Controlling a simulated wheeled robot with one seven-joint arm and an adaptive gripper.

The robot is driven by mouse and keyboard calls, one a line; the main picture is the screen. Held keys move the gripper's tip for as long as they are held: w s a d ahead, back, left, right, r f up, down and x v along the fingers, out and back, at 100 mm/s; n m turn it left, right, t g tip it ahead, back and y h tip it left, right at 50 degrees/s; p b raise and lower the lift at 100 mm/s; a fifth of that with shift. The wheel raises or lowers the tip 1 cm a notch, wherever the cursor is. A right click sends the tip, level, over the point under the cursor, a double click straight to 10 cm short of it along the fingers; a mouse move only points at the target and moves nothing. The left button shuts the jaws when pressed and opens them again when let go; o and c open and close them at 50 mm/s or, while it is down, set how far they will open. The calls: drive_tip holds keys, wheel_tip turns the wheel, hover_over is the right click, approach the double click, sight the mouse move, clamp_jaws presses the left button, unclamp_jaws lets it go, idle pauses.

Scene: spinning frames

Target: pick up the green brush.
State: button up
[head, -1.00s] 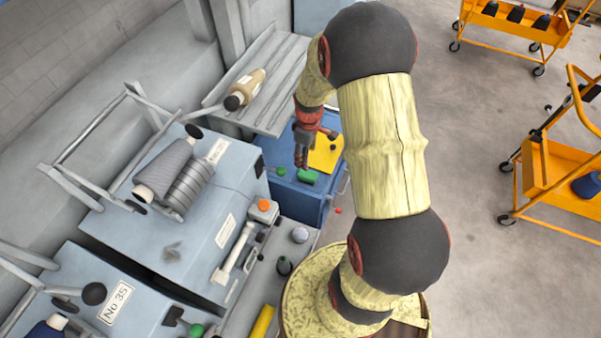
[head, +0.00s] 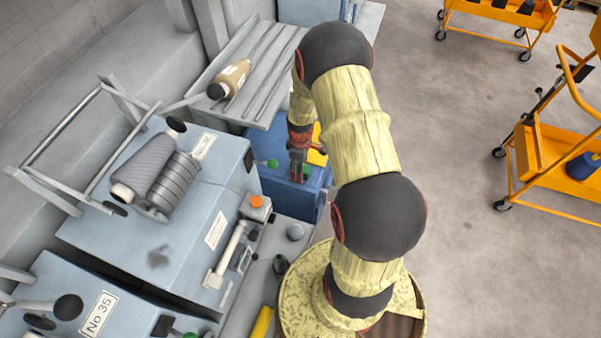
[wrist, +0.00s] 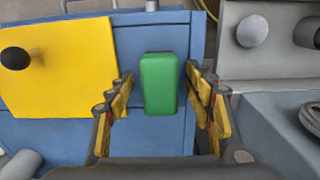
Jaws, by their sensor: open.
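The green brush shows in the wrist view (wrist: 159,84) as a rounded green block lying on a blue surface (wrist: 60,135). It is upright in the picture, in the middle between the two fingers. My gripper (wrist: 158,88) is open, with one finger on each side of the brush and a gap visible on both sides. I cannot tell how far the fingertips are above the blue surface. In the head view my gripper (head: 298,170) hangs over the blue cabinet, and only a small green bit of the brush (head: 307,171) shows beside it.
A yellow sheet (wrist: 60,75) with a dark knob (wrist: 15,58) lies left of the brush. A grey machine part with a round knob (wrist: 252,30) stands to the right. Thread cones (head: 145,168) and an orange-topped fitting (head: 257,203) stand on the machine nearby.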

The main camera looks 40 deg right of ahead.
drive_tip(key=c, duration=0.3)
drive_tip(key=c, duration=1)
